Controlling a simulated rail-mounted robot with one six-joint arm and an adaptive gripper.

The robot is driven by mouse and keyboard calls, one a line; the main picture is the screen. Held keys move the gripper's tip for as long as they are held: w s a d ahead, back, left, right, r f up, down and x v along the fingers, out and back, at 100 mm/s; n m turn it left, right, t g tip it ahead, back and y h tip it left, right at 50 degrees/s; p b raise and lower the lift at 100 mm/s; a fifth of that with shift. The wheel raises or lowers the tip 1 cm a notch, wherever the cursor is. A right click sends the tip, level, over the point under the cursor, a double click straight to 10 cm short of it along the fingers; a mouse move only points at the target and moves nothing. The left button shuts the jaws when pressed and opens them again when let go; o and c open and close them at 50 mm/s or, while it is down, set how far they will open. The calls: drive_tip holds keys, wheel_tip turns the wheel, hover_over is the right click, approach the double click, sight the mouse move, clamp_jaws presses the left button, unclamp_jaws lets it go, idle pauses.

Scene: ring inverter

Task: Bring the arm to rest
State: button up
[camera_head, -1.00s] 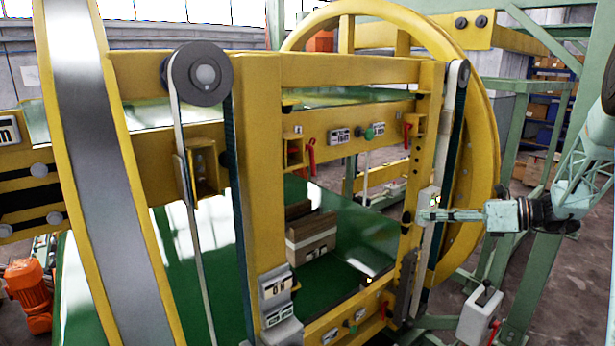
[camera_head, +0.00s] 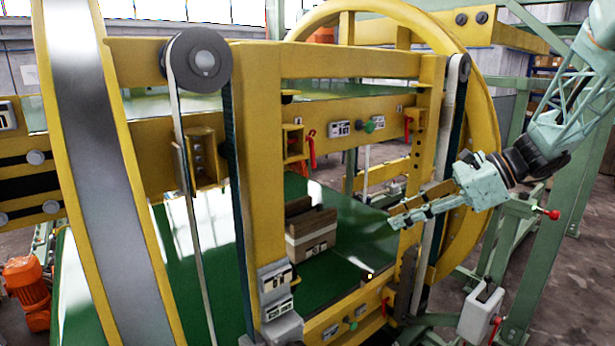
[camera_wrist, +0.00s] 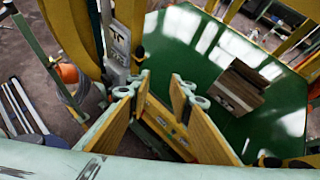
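My gripper (camera_head: 396,218) shows in the camera_head view in front of the right post of the yellow frame (camera_head: 258,160). It points left and slightly down, and my arm comes in from the upper right. In the camera_wrist view the two fingers of my gripper (camera_wrist: 161,84) stand apart with wood-coloured inner faces and nothing between them. A brown box with a pale band (camera_head: 311,230) sits on the green surface (camera_head: 370,230) inside the frame, left of and apart from my fingertips. It also shows in the camera_wrist view (camera_wrist: 238,88).
A large yellow ring (camera_head: 487,150) stands behind my gripper, and another ring (camera_head: 90,150) is at the left. A pale box with a red knob (camera_head: 480,314) is below my gripper. Green steel posts (camera_head: 560,190) stand at the right. An orange motor (camera_head: 27,292) is low left.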

drive_tip(key=s+a+r+n+g+h+b, duration=0.1)
drive_tip(key=s+a+n+h, duration=0.3)
drive_tip(key=s, duration=0.7)
drive_tip(key=s+a+r+n+g+h+b, duration=0.15)
drive_tip(key=s+a+n, duration=0.3)
drive_tip(key=s, duration=0.75)
drive_tip(key=s+d+f+n+t+h+b, duration=0.1)
drive_tip(key=s+d+f+n+h+b, duration=0.1)
drive_tip(key=s+n, duration=0.4)
drive_tip(key=s+d+f+n+t+h+b, duration=0.1)
drive_tip(key=s+d+f+n+t+h, duration=0.1)
drive_tip(key=s, duration=1.3)
drive_tip(key=shift+d+f+n+h+b, duration=0.55)
drive_tip(key=shift+d+n, duration=0.5)
drive_tip(key=shift+n, duration=0.8)
drive_tip(key=shift+s+a+r, duration=0.1)
